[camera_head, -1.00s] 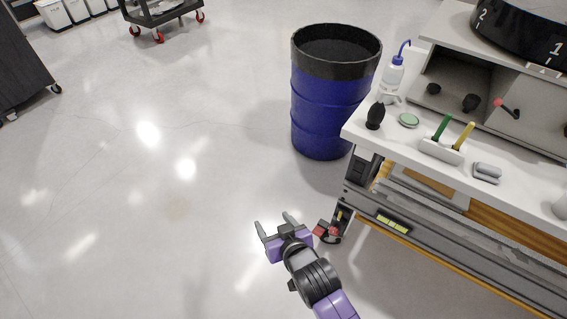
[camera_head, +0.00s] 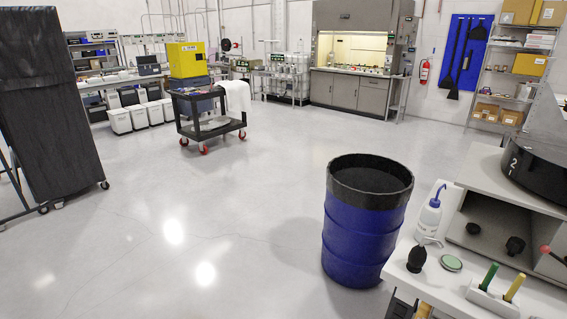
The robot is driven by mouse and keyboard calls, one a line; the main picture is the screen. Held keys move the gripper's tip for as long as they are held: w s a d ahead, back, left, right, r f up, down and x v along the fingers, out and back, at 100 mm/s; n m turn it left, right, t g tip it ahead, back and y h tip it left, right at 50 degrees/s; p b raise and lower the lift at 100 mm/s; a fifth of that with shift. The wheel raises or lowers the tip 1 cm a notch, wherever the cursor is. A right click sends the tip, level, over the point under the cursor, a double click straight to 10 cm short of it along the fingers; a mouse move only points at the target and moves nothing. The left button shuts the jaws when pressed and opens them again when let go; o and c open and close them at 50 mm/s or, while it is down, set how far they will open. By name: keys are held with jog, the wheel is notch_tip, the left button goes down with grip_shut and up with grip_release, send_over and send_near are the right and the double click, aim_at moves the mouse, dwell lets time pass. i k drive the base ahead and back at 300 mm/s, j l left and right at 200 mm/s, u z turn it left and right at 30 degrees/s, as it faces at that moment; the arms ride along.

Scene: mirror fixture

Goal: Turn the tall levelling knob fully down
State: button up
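The grey fixture (camera_head: 505,188) stands on the white bench at the right edge, with a black numbered drum (camera_head: 538,172) on top. I cannot tell which of these, if any, is the tall levelling knob. My gripper is out of view.
On the bench top (camera_head: 437,285) are a wash bottle (camera_head: 430,215), a black bulb blower (camera_head: 417,259), a green-topped dish (camera_head: 452,263) and a holder with green and yellow handles (camera_head: 497,290). A blue drum (camera_head: 362,235) stands left of the bench.

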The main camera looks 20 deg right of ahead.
aim_at(515, 245)
jog(key=i+j+u, duration=0.25)
jog(key=i, duration=0.15)
jog(key=i+j+u, duration=0.25)
jog(key=i, duration=0.2)
jog(key=i+u, duration=0.25)
jog(key=i, duration=0.2)
jog(key=i+z, duration=0.3)
jog(key=i, duration=0.25)
jog(key=i+z, duration=0.25)
jog(key=i, duration=0.3)
jog(key=i+j+z, duration=0.3)
jog(key=i, duration=0.25)
jog(key=i+z, duration=0.75)
jog(key=i+j+z, duration=0.35)
jog(key=i, duration=0.15)
jog(key=i+z, duration=0.25)
jog(key=z, duration=0.2)
jog(key=i+z, duration=0.25)
jog(key=z, duration=0.2)
jog(key=i+j+z, duration=0.1)
jog(key=z, duration=0.35)
jog(key=i+j+z, duration=0.25)
jog(key=z, duration=0.15)
jog(key=i+j+z, duration=0.25)
jog(key=z, duration=0.2)
